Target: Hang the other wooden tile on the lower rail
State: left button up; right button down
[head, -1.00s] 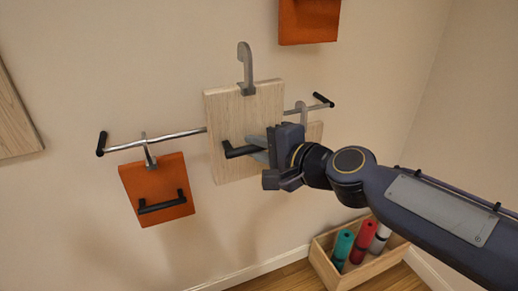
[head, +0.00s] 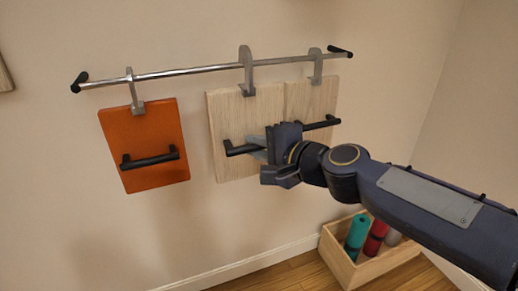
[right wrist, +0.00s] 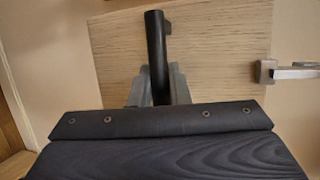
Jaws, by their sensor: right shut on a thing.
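The held wooden tile (head: 232,105) is upright in the head view, with a black bar handle (head: 243,149) and a grey hook (head: 246,72) on top. My right gripper (head: 262,147) is shut on that handle; the handle also shows between its fingers in the right wrist view (right wrist: 157,45). The hook's curved top is at the lower rail (head: 190,71), above its line; I cannot tell whether it bears on the rail. The other wooden tile (head: 312,97) hangs from the rail just to the right, its hook (head: 317,66) over the bar. My left gripper is out of view.
An orange tile (head: 146,128) with a black handle hangs on the rail's left part. Bare rail lies between it and the held tile. A wooden crate (head: 370,268) with rolled mats stands on the floor at lower right.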

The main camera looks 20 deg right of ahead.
jog(key=shift+w+a+r, duration=0.1)
jog(key=shift+w, duration=3.85)
jog(key=shift+w+f+b, duration=0.1)
jog(key=shift+f+b, duration=0.35)
jog(key=shift+b, duration=0.05)
jog(key=shift+f+b, duration=0.95)
jog(key=shift+b, duration=0.1)
jog(key=c, duration=1.3)
grip_release()
